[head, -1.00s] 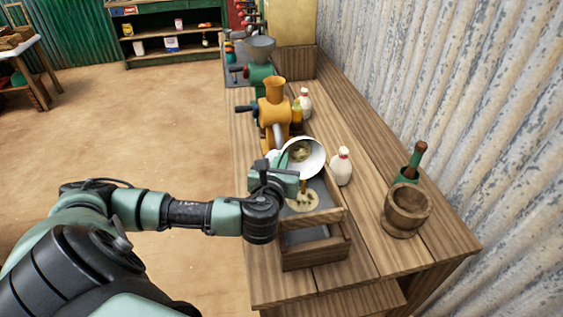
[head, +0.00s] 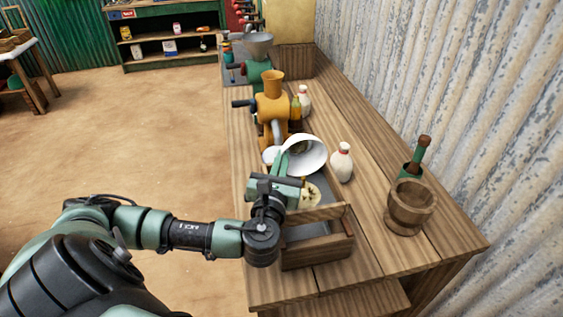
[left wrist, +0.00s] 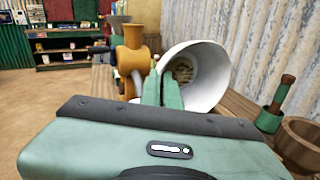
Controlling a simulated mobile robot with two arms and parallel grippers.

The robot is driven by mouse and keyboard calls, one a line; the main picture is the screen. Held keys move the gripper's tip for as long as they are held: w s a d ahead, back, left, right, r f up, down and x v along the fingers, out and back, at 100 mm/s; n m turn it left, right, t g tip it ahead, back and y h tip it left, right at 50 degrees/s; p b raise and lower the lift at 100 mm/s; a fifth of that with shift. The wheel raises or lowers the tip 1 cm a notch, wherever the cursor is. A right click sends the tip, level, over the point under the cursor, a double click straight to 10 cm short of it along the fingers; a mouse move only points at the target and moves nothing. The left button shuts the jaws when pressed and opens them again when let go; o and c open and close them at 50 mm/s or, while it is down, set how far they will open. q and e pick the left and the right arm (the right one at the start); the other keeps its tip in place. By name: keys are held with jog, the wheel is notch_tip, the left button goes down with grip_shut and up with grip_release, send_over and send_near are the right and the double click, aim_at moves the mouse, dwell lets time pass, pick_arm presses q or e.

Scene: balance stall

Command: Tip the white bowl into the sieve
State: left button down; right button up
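The white bowl (head: 309,151) is tilted on its side above the sieve, its mouth turned toward me. In the left wrist view the bowl (left wrist: 212,75) shows some pale brownish stuff inside. My left gripper (head: 285,163) is shut on the bowl's left rim; its green fingers (left wrist: 162,88) meet at the rim. The sieve (head: 318,214) is a wooden box frame with a grey bed on the bench. A pale heap (head: 310,195) lies in it, below the bowl, partly hidden by my gripper. My right gripper is in neither view.
An orange grinder (head: 272,105) and a green grinder (head: 259,72) stand behind the bowl. A white bottle (head: 342,162) is close to the bowl's right.

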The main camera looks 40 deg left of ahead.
pick_arm(q)
jog(key=d+t+b, duration=0.1)
jog(key=b, duration=0.1)
jog(key=s+m+t+y+b, duration=0.1)
jog(key=t+b, duration=0.1)
jog(key=s+d+m+t+b, duration=0.1)
jog(key=b, duration=0.1)
jog(key=shift+s+d+f+b, duration=0.15)
jog(key=shift+d+f+b, duration=0.15)
jog(key=shift+b, duration=0.05)
dwell(0.5)
jog(key=shift+d, duration=0.1)
dwell(1.4)
